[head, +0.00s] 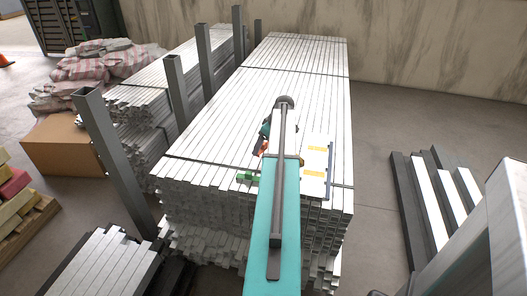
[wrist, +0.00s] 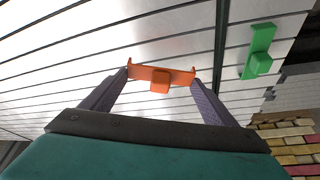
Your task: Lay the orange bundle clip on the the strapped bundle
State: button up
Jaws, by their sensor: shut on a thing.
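The strapped bundle (head: 290,85) is a long stack of pale metal bars with dark straps across it. It fills the middle of the head view, and its top (wrist: 100,35) shows in the wrist view. My gripper (wrist: 160,82) is shut on the orange bundle clip (wrist: 162,76), with a finger at each end of it. In the head view the orange clip (head: 264,147) is partly hidden by my arm, over the bundle's near part. I cannot tell whether it touches the bars.
A green clip (head: 247,177) sits on the bundle's near end, by the near strap; it also shows in the wrist view (wrist: 259,52). A white panel with yellow labels (head: 316,168) lies right of my arm. Grey posts (head: 178,88) stand along the bundle's left side.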

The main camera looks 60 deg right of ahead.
aim_at(266, 147)
jog(key=shift+f, duration=0.15)
jog(key=shift+f, duration=1.6)
jog(key=shift+f, duration=0.1)
jog(key=o, duration=1)
jog(key=v, duration=1.2)
